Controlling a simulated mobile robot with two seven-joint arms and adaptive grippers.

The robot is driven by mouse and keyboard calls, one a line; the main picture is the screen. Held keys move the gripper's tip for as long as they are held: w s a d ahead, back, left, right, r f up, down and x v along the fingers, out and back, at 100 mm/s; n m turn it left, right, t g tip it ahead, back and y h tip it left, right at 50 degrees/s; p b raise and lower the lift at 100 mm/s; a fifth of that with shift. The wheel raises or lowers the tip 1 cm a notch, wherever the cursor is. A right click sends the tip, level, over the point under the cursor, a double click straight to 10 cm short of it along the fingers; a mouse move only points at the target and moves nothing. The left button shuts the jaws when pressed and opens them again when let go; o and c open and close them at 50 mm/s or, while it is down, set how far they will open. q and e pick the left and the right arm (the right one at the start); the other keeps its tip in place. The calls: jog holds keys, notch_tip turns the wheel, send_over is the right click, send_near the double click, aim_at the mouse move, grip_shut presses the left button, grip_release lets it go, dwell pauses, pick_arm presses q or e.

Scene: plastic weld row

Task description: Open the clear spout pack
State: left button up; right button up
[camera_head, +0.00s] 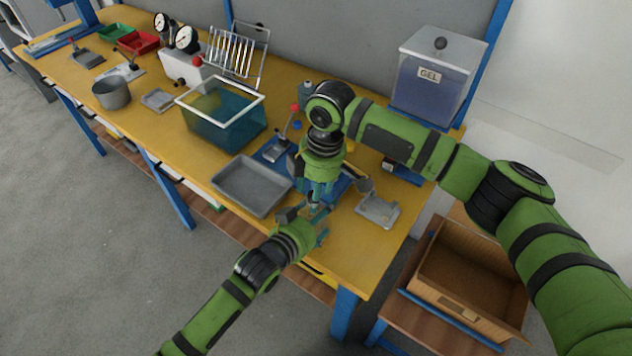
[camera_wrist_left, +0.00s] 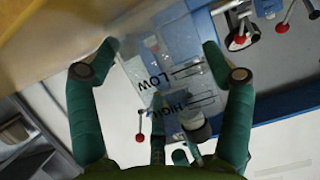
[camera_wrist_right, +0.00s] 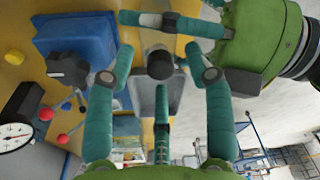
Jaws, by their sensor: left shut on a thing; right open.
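The clear spout pack (camera_wrist_left: 165,85) carries the words LOW and HIGH and lies between the fingers of my left gripper (camera_wrist_left: 162,48), which is shut on it. Its dark cap (camera_wrist_left: 198,128) shows at the lower right in the left wrist view. In the head view my left gripper (camera_head: 311,213) is near the front edge of the table, and the pack is mostly hidden. My right gripper (camera_wrist_right: 160,50) points down from above and is open. In the right wrist view the dark round cap (camera_wrist_right: 160,65) appears between its spread fingers, with no clear contact.
A grey tray (camera_head: 253,186) lies left of the grippers on the yellow table (camera_head: 345,240). A small grey fixture (camera_head: 378,210) stands to the right. A blue-framed device with red-knobbed levers (camera_head: 275,150) is behind. A teal bin (camera_head: 222,115) and a GEL container (camera_head: 437,75) stand farther back.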

grip_shut()
jog(key=shift+r, duration=0.1)
dwell(0.7)
jog(key=shift+r, duration=1)
jog(key=shift+r, duration=2)
pick_arm(q)
jog(key=o, duration=1.6)
